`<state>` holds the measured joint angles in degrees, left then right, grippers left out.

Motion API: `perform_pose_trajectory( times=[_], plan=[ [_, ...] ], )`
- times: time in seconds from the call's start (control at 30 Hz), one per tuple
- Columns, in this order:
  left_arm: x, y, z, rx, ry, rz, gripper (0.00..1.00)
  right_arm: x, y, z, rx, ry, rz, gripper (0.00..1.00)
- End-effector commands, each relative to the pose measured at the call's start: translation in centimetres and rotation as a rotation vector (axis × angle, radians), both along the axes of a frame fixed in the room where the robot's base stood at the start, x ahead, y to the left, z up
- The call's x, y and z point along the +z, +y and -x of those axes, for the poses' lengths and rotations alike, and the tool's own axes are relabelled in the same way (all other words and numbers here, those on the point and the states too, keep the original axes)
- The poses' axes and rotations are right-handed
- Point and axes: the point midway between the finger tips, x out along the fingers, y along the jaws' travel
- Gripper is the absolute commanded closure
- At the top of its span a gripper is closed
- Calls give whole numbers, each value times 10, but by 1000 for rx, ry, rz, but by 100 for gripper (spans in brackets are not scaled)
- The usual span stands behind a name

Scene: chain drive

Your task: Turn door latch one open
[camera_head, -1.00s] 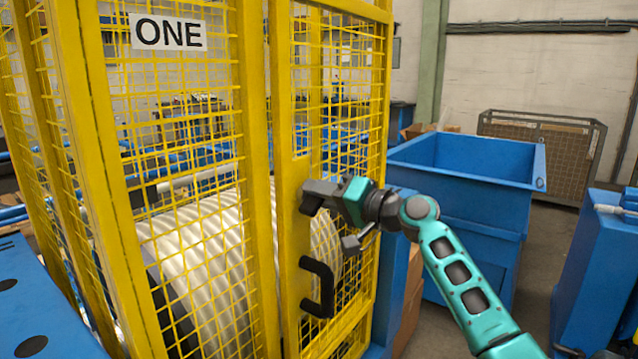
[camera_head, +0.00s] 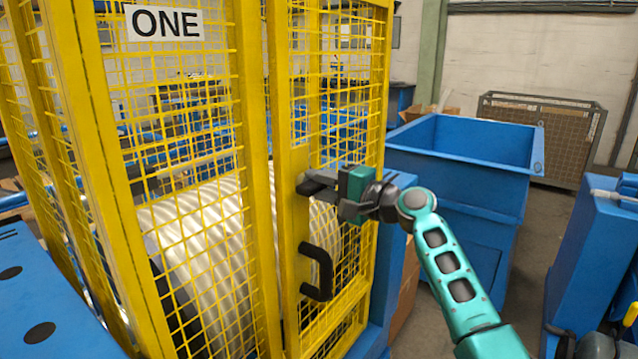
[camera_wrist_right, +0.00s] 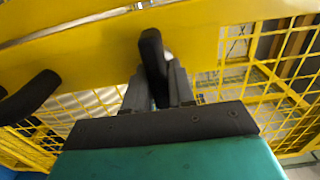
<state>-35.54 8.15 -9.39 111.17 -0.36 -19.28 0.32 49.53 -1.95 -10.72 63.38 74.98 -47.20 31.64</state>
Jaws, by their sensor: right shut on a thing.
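Door one is a yellow mesh door (camera_head: 290,225) on the guard with the "ONE" sign (camera_head: 165,23). Its latch is a small dark lever (camera_head: 303,186) on the yellow door post, partly hidden by my right gripper (camera_head: 324,185). In the right wrist view the black latch lever (camera_wrist_right: 151,50) runs between the two grey fingers of my right gripper (camera_wrist_right: 158,88), which is shut on it. A black pull handle (camera_head: 318,272) sits below the latch; a dark curved piece of it also shows in the wrist view (camera_wrist_right: 28,98). My left gripper is not in view.
A large white ribbed drum (camera_head: 205,240) is behind the mesh. A blue bin (camera_head: 465,150) stands to the right of the guard, with a mesh crate (camera_head: 540,140) behind it. A blue machine part (camera_head: 595,250) is at the far right. Floor shows between them.

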Motion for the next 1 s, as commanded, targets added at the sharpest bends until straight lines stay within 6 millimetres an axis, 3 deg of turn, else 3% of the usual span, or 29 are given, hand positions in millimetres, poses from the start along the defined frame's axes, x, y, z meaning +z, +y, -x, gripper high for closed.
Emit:
perform_pose_trajectory(
  times=[0.43, 0.47, 0.63, 1.0],
  plan=[
    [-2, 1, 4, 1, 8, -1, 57, 0, 0, 0, -1, 11, -9, 100],
    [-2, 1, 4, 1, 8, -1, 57, 0, 0, 0, -1, 11, -9, 74],
    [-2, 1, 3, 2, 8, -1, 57, 0, 0, 0, -1, 10, -7, 58],
    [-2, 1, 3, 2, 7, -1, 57, 0, -4, 2, -1, 7, -6, 55]
  ],
)
